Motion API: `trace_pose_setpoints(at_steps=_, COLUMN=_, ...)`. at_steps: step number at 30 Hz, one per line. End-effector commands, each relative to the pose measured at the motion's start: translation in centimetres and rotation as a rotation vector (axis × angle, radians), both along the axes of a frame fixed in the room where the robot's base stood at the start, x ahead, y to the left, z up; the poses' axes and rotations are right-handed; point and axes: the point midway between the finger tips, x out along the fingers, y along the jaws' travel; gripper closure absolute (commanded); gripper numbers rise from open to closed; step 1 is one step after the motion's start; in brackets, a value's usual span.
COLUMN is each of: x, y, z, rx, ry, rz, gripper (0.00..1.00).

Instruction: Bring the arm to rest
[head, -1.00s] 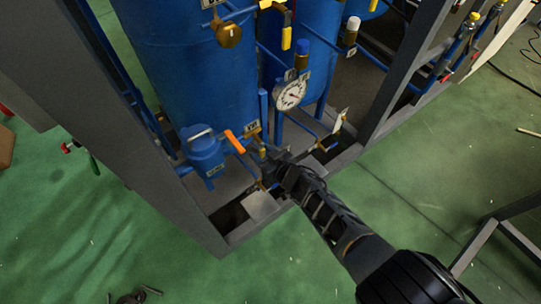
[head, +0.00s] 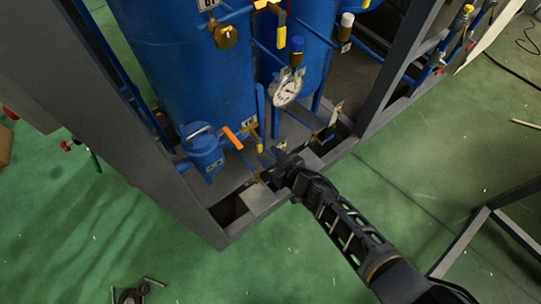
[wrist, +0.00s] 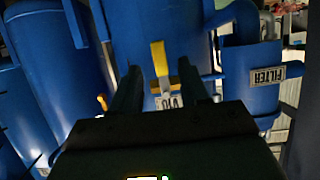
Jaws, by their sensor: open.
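My gripper (head: 270,160) is at the lower front of the blue vessel rig, near the small valves and pipes, with my arm reaching in from the lower right. In the wrist view my gripper (wrist: 166,92) has its two dark fingers apart. A yellow valve handle (wrist: 160,60) shows between and beyond the fingers, with a label below it. I cannot tell from the wrist view how far the handle is from the fingertips. No object is seen held.
Blue tanks (head: 190,65), a pressure gauge (head: 287,90), an orange handle (head: 232,137) and a small blue filter pot (head: 203,152) crowd the gripper. Grey frame beams (head: 245,222) edge the rig. Green floor (head: 300,255) in front is mostly clear, with a dark stand (head: 500,225) at right.

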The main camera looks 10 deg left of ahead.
Motion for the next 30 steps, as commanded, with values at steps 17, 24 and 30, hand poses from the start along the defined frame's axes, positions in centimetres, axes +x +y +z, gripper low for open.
trace_pose_setpoints(at_steps=17, x=-1.3, y=1.0, z=0.1, rx=0.03, ry=0.007, rz=-0.005, gripper=0.55)
trace_pose_setpoints(at_steps=24, x=-8.7, y=5.4, z=2.2, rx=0.221, ry=0.041, rz=-0.078, gripper=0.55)
trace_pose_setpoints(at_steps=30, x=-14.3, y=5.7, z=5.4, rx=0.366, ry=0.058, rz=-0.206, gripper=0.55)
